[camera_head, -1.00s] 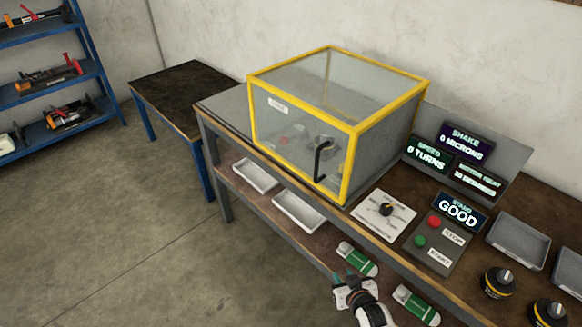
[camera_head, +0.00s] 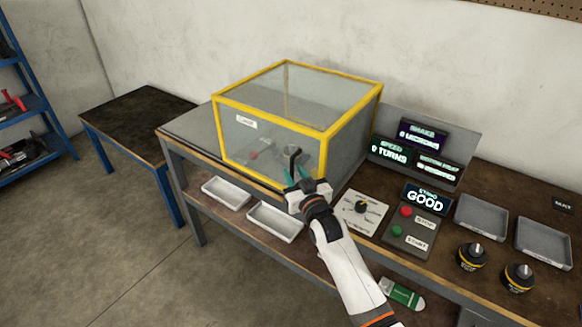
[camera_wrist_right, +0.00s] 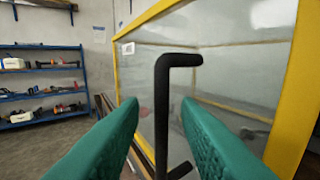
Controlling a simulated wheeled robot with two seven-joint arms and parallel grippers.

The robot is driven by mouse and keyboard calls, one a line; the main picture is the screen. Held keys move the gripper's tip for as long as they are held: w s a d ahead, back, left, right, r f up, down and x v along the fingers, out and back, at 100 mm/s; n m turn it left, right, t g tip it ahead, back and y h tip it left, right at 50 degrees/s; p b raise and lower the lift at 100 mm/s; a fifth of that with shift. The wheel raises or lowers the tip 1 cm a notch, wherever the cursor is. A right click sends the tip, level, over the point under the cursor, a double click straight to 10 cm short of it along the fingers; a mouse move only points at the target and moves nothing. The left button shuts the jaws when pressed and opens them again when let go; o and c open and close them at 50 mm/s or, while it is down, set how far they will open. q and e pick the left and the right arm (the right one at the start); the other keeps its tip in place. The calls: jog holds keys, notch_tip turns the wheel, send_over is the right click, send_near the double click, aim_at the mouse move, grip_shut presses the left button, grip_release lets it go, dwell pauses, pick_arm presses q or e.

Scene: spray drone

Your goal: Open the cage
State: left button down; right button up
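The cage (camera_head: 268,139) is a clear box with a yellow frame on the workbench, and its front panel is closed. Its black bent handle (camera_head: 293,158) stands out from the front panel near the right side. My right gripper (camera_head: 299,175) is at the handle's lower part in the head view. In the right wrist view the black handle (camera_wrist_right: 162,110) stands upright between two green fingers, my right gripper (camera_wrist_right: 160,125). The fingers are spread with a gap on both sides, so it is open around or just behind the handle. My left gripper is not in view.
Right of the cage are a dial plate (camera_head: 361,214), a start/stop box (camera_head: 409,233), display screens (camera_head: 423,135) and grey trays (camera_head: 481,217). White trays (camera_head: 275,222) sit on the lower shelf. A dark side table (camera_head: 140,122) stands left. Floor in front is clear.

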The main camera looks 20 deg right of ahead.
aim_at(292, 169)
jog(key=shift+w, duration=1.5)
jog(key=shift+a, duration=0.1)
grip_shut()
